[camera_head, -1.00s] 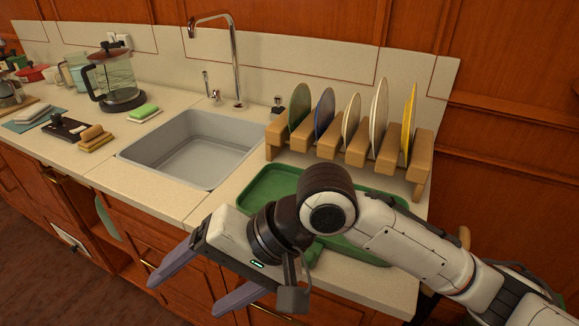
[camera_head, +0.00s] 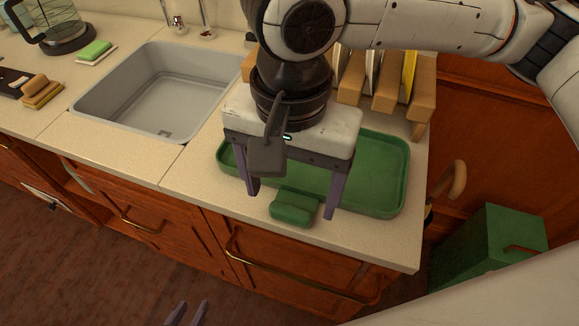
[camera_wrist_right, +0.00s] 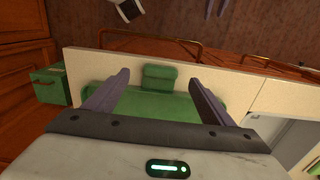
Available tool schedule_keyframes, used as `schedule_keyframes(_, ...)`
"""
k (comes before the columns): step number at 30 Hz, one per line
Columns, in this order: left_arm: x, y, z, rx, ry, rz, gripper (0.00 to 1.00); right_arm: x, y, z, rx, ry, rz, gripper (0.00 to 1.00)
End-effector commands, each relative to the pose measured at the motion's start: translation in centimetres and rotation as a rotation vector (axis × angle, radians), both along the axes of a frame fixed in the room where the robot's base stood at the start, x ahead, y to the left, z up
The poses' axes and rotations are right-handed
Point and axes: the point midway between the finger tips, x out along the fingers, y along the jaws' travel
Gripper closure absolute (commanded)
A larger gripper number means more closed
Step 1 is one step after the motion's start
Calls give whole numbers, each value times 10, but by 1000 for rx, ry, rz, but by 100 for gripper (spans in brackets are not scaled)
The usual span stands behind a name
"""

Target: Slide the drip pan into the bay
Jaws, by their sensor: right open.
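The drip pan (camera_head: 385,190) is a shallow green tray lying flat on the counter right of the sink. Its chunky green handle (camera_head: 295,207) sticks out at the front edge; it also shows in the right wrist view (camera_wrist_right: 159,78). My right gripper (camera_head: 291,205) is open and points down over the handle, one finger on each side. I cannot tell whether the fingers touch it. My left gripper (camera_head: 188,312) shows only as two parted fingertips low at the bottom edge, in front of the cabinets. An open gap (camera_head: 76,196) in the cabinet front may be the bay.
A wooden plate rack (camera_head: 421,110) stands behind the pan, partly hidden by my right arm. The sink (camera_head: 155,90) lies to the left. A green bin (camera_head: 488,245) stands beyond the counter's right end. Drawers with brass bar handles (camera_head: 290,275) lie below the counter.

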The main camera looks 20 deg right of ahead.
Motion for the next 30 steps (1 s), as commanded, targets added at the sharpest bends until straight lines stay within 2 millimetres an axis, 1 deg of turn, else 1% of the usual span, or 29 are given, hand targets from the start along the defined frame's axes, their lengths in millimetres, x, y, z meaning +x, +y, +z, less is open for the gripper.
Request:
schedule_keyframes(1, 0, -1, -2, 0, -1, -1, 69, -1, 0, -11, -1, 3, 1, 23)
schedule_keyframes(3, 1, -2, -2, -1, -4, -4, 69, -1, 0, -23, -1, 3, 1, 23)
schedule_keyframes(9, 4, -5, 1, -5, -13, -8, 69, 0, 0, -45, 1, 0, 2, 23)
schedule_keyframes(13, 3, -5, 0, -5, -11, -10, 69, 0, 0, -51, 1, 0, 3, 23)
schedule_keyframes(21, 3, -5, 0, -3, -8, -9, 69, 0, 0, -52, 2, -1, 2, 23)
schedule_keyframes(23, 3, -5, -1, -3, -8, -9, 69, 0, 0, -52, 2, -1, 2, 34)
schedule_keyframes(30, 4, -4, -1, -3, -9, -7, 69, 0, 0, -52, 2, -1, 2, 74)
